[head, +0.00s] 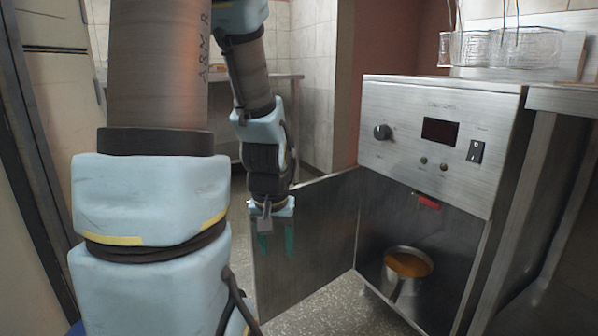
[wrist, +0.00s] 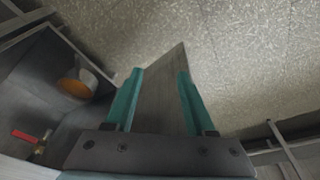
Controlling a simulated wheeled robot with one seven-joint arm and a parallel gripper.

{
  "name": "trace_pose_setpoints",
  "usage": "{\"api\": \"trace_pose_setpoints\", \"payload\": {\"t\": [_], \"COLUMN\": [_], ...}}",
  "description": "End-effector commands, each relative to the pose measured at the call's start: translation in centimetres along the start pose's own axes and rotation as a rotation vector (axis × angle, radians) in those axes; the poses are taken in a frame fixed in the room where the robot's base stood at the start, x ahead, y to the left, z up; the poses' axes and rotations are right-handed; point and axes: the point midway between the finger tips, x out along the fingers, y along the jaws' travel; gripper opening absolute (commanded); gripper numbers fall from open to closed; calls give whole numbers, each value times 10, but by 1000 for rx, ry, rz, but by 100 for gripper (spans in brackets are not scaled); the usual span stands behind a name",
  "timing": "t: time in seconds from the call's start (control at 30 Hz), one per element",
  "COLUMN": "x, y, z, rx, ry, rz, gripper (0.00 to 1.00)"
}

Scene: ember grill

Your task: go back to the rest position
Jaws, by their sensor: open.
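My gripper (head: 276,240) hangs pointing down in the head view, in front of the open cabinet door (head: 318,262). Its two teal fingers are apart with nothing held between them. In the wrist view the fingers of my gripper (wrist: 158,100) are spread, and the door (wrist: 165,88) shows between and beyond them. I cannot tell whether the gripper touches the door.
A steel fryer cabinet (head: 415,140) stands at right with its lower compartment open. Inside are a metal pot of orange-brown liquid (head: 408,264) and a red-handled valve (head: 427,202). Wire baskets (head: 500,48) sit on top. Speckled floor (head: 330,310) is clear in front.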

Motion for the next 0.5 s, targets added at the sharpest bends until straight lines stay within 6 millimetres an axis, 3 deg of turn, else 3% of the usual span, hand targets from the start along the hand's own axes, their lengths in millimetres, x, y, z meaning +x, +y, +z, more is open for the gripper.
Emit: {"api": "trace_pose_setpoints", "payload": {"t": [0.2, 0.5], "x": [-43, -102], "y": [-15, -14], "z": [32, 17], "rx": [-23, -22], "ry": [-79, -79], "rz": [-3, -4], "gripper": [55, 55]}}
